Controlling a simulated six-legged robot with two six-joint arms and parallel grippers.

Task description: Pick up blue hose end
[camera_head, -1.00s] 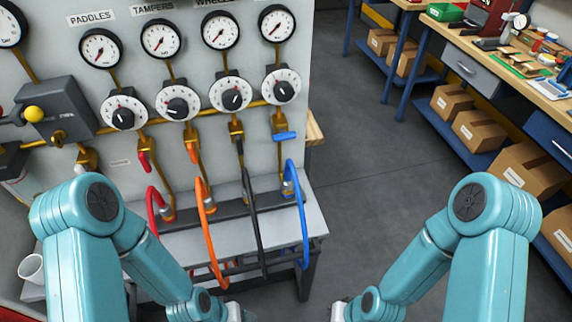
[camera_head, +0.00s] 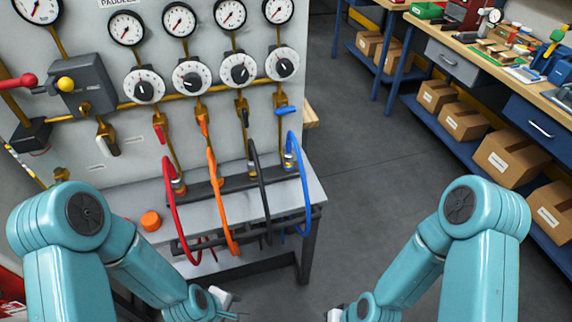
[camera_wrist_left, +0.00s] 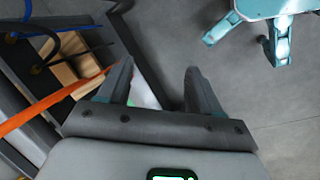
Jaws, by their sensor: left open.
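The blue hose (camera_head: 304,190) loops from a fitting on the dark rail at the right end of the bench and hangs past its front edge. Its upper end (camera_head: 289,160) sits at that fitting, below a blue valve lever (camera_head: 287,110). Part of a blue hose shows at the top left of the left wrist view (camera_wrist_left: 14,36). My left gripper (camera_head: 226,300) is low in front of the bench, apart from the hose; in the wrist view (camera_wrist_left: 158,76) its fingers are spread with nothing between them. My right gripper (camera_head: 334,315) is mostly cut off at the bottom edge.
Red (camera_head: 167,210), orange (camera_head: 215,200) and black (camera_head: 260,190) hoses hang left of the blue one. An orange cap (camera_head: 151,221) is on the bench (camera_head: 125,203). Shelves with cardboard boxes (camera_head: 465,123) stand right. The grey floor (camera_head: 365,180) between is clear.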

